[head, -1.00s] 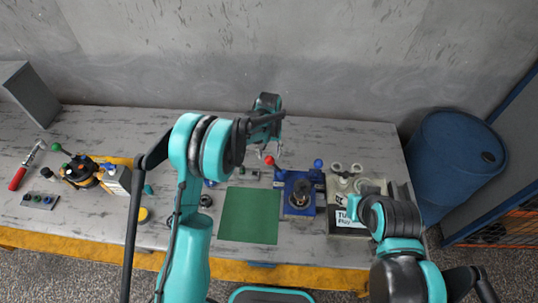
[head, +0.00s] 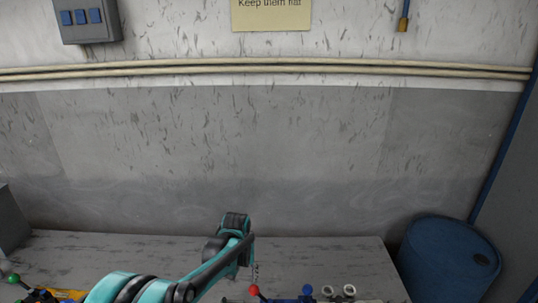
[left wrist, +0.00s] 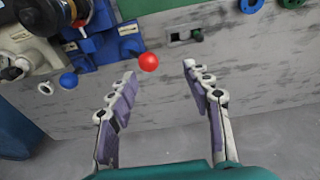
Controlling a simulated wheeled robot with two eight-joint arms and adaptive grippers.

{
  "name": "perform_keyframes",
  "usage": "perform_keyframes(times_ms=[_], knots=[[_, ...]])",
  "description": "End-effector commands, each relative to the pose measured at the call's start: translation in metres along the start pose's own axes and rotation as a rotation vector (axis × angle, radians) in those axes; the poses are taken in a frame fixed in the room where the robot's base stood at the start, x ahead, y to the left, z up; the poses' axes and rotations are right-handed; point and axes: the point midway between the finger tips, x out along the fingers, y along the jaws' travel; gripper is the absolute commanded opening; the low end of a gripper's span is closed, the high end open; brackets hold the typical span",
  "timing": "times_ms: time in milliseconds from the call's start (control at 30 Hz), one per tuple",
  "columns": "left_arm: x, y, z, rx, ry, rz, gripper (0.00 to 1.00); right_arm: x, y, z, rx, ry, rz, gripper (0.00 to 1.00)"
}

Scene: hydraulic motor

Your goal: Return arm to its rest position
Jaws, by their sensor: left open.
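My left arm, teal and black, comes in at the bottom of the head view. My left gripper (head: 246,273) is over the back part of the bench, just above the red ball knob (head: 254,290). In the left wrist view my left gripper (left wrist: 160,76) is open, with its purple-padded fingers apart and nothing between them. The red ball knob (left wrist: 149,62) shows near the fingertips there, beside the blue fixture (left wrist: 103,46). I cannot tell if a finger touches it. My right gripper is out of view.
The grey bench (head: 340,255) has bare room along the back. A blue knob (head: 307,290) and white rings stand at its front right. A blue barrel (head: 448,262) is right of the bench. A grey wall with pipes (head: 260,68) is behind.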

Motion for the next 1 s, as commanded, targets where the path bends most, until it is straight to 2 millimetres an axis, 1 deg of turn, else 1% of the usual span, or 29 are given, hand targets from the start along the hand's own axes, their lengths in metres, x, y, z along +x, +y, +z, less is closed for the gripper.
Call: perform_keyframes(times_ms=[33,167,200,300,467,633,800,900,1000], knots=[[-0.009,-0.007,0.011,-0.002,0.024,0.003,0.5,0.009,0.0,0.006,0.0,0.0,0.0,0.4],[-0.036,-0.023,0.037,-0.002,0.091,0.009,0.5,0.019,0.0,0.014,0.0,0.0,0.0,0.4],[-0.043,-0.027,0.046,-0.001,0.112,0.01,0.5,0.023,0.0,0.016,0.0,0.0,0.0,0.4],[-0.058,-0.038,0.07,-0.001,0.163,0.012,0.5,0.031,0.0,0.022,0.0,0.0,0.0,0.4],[-0.071,-0.055,0.112,0.0,0.247,0.011,0.5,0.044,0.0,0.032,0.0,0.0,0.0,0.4],[-0.07,-0.07,0.16,0.001,0.335,0.006,0.5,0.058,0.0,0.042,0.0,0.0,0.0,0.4],[-0.057,-0.082,0.204,0.003,0.419,-0.003,0.5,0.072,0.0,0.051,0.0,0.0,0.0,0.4],[-0.047,-0.087,0.224,0.003,0.46,-0.009,0.5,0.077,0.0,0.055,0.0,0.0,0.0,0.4],[-0.04,-0.09,0.236,0.004,0.489,-0.013,0.5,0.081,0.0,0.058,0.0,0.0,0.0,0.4]])
